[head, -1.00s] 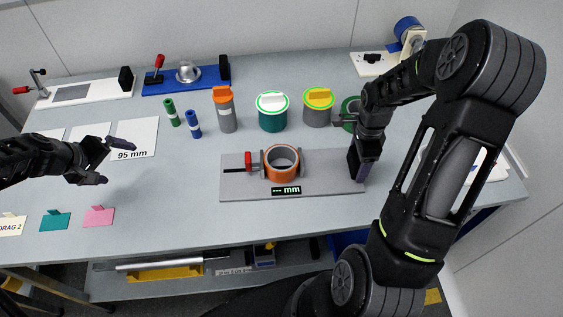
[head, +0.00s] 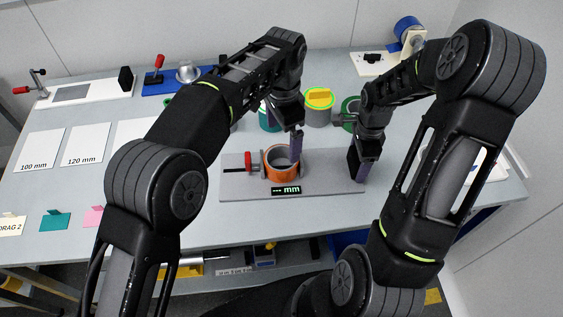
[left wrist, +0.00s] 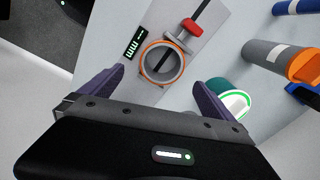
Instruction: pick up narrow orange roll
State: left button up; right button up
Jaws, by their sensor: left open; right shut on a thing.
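The narrow orange roll (head: 277,177) stands on the grey gauge plate (head: 240,188), against the grey jaw of its red-handled clamp. It is a short open ring with a grey inside. My left gripper (head: 296,150) is open and empty, pointing down by the roll's right side, and one finger hides part of its rim. In the left wrist view the roll (left wrist: 143,71) shows ahead, between the open fingers (left wrist: 158,90), with no contact visible. My right gripper (head: 364,165) is shut on the right end of the gauge plate.
A "mm" display (head: 286,190) lies just in front of the roll. The red clamp handle (head: 248,161) is left of it. Behind stand a grey pot with a yellow lid (head: 318,108) and a teal pot (head: 268,120). My left arm covers much of the table's left middle.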

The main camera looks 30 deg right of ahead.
pick_arm(q)
jog(key=shift+f, duration=0.1)
pick_arm(e)
jog(key=shift+f, duration=0.1)
pick_arm(q)
send_over(282, 152)
jog(key=s+a, duration=0.2)
jog(key=s, duration=0.2)
notch_tip(282, 152, down, 6)
jog(key=shift+w+d+f, duration=0.1)
jog(key=shift+w+f, duration=0.05)
jog(key=shift+f, duration=0.15)
jog(key=shift+w+f, duration=0.2)
jog(key=shift+f, duration=2.4)
pick_arm(e)
jog(key=shift+s, duration=0.1)
